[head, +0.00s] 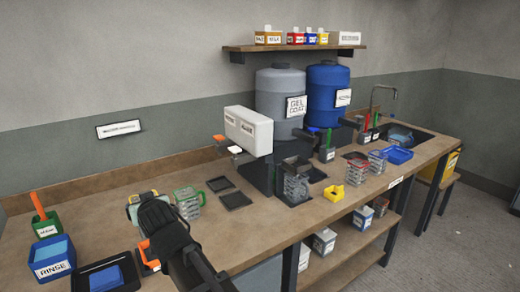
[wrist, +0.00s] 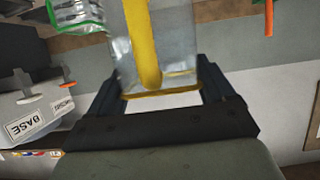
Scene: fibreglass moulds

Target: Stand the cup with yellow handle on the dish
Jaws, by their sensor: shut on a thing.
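My gripper (wrist: 158,88) is shut on the clear cup with the yellow handle (wrist: 184,40). In the wrist view the cup is between the two dark fingers, with its yellow handle strip facing the camera and a yellow rim near the palm. In the head view my gripper (head: 146,207) is over the left part of the bench, and my arm hides most of the cup. Two flat black square dishes lie to its right, one farther back (head: 219,184) and one nearer (head: 235,200). I cannot tell which one is meant.
A green-rimmed clear cup (head: 188,203) stands between my gripper and the dishes. A white dispenser (head: 248,130) overhangs behind them. A blue rinse tub (head: 52,258) is left.

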